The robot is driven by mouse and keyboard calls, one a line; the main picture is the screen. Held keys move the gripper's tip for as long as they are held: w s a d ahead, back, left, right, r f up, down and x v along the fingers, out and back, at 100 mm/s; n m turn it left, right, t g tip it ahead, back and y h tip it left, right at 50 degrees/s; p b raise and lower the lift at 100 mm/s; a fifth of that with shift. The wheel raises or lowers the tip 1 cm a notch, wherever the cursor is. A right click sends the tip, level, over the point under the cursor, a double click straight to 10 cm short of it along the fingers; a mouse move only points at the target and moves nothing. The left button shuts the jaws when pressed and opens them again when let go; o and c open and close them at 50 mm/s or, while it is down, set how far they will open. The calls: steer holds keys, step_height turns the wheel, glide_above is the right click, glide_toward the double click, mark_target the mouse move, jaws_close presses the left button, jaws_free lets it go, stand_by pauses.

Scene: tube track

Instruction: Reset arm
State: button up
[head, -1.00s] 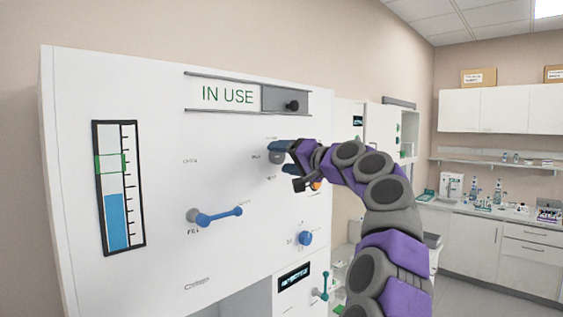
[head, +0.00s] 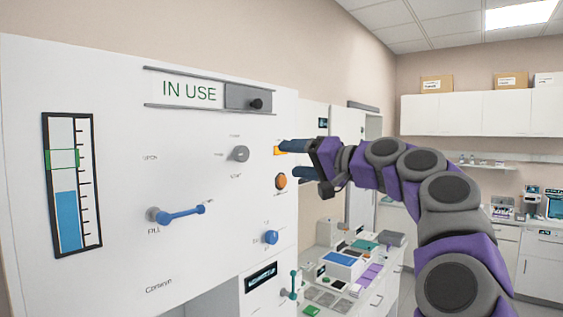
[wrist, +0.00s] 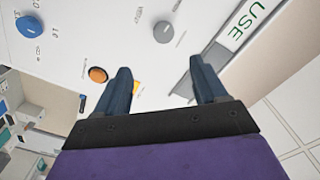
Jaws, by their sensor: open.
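My gripper (head: 291,160) is open and empty in the head view, at the right edge of the white panel. Its two dark blue fingers also show spread apart in the wrist view (wrist: 165,85), with the panel beyond them. My purple and grey arm reaches in from the lower right. A grey knob (head: 239,153) on the panel is left of the fingers and apart from them. An orange round button (head: 281,181) is just below the fingers, and it shows beside the left finger in the wrist view (wrist: 97,75). A yellow-orange part (head: 278,151) is partly hidden behind the upper finger.
The panel (head: 110,120) carries a blue level gauge (head: 70,185), a blue lever (head: 182,214), a blue knob (head: 271,237) and an "IN USE" slider (head: 248,97). A counter (head: 325,290) with trays and boxes is below right. Open room lies right of the panel.

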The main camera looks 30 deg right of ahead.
steer(key=shift+s+d+f, duration=0.1)
steer(key=shift+s+d, duration=0.1)
steer(key=shift+s, duration=0.5)
steer(key=a+f+n+g+y+b, duration=0.1)
steer(key=a+f+n+g, duration=0.15)
steer(key=a+f, duration=0.5)
steer(key=a+f+n+g+y+b, duration=0.1)
steer(key=a+f+g, duration=0.3)
steer(key=a, duration=0.7)
steer(key=s+a+f+n+g+h+b, duration=0.1)
steer(key=s+a+f+g, duration=0.1)
steer(key=s+a+f, duration=0.35)
steer(key=s+a+f+n+g+h+b, duration=0.1)
steer(key=s+a+f+n+g, duration=0.15)
steer(key=a+f, duration=0.55)
steer(key=s+d+f+g+h+b, duration=0.1)
steer(key=s+d+f+g+h, duration=0.2)
steer(key=s+f, duration=1)
steer(key=s+d+f+g+h+b, duration=0.2)
steer(key=s+d+f+g+h, duration=0.1)
steer(key=s+f, duration=1)
step_height(320, 180, down, 6)
steer(key=shift+d+r+m+g+b, duration=0.1)
steer(key=shift+d+m+g+b, duration=0.25)
steer(key=shift+g, duration=0.55)
